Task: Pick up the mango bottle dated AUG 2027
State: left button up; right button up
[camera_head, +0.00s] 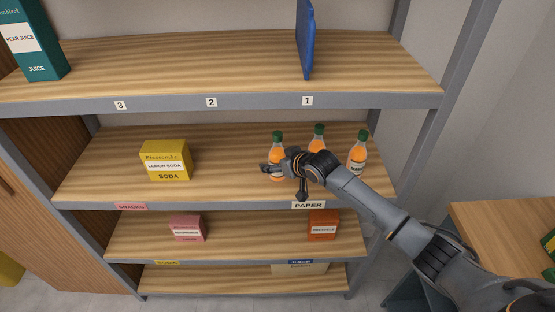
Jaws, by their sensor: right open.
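Three orange bottles with green caps stand upright on the second shelf from the top: a left bottle (277,146), a middle bottle (318,137) and a right bottle (357,153). Their labels are too small or covered for any date to be read. My right gripper (280,178) is open at the left bottle and overlaps its lower part. I cannot tell whether it touches the bottle. My right wrist hides the lower part of the middle bottle. My left gripper is not in view.
A yellow lemon soda box (165,160) stands left on the same shelf, with bare wood between. Above are a teal pear juice box (36,40) and a blue panel (305,40). Lower shelves hold a pink box (187,229) and an orange box (323,225). A wooden table (500,220) stands right.

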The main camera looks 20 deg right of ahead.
jog(key=c, duration=1.4)
jog(key=shift+r, duration=0.1)
jog(key=shift+c, duration=1)
jog(key=shift+r, duration=0.1)
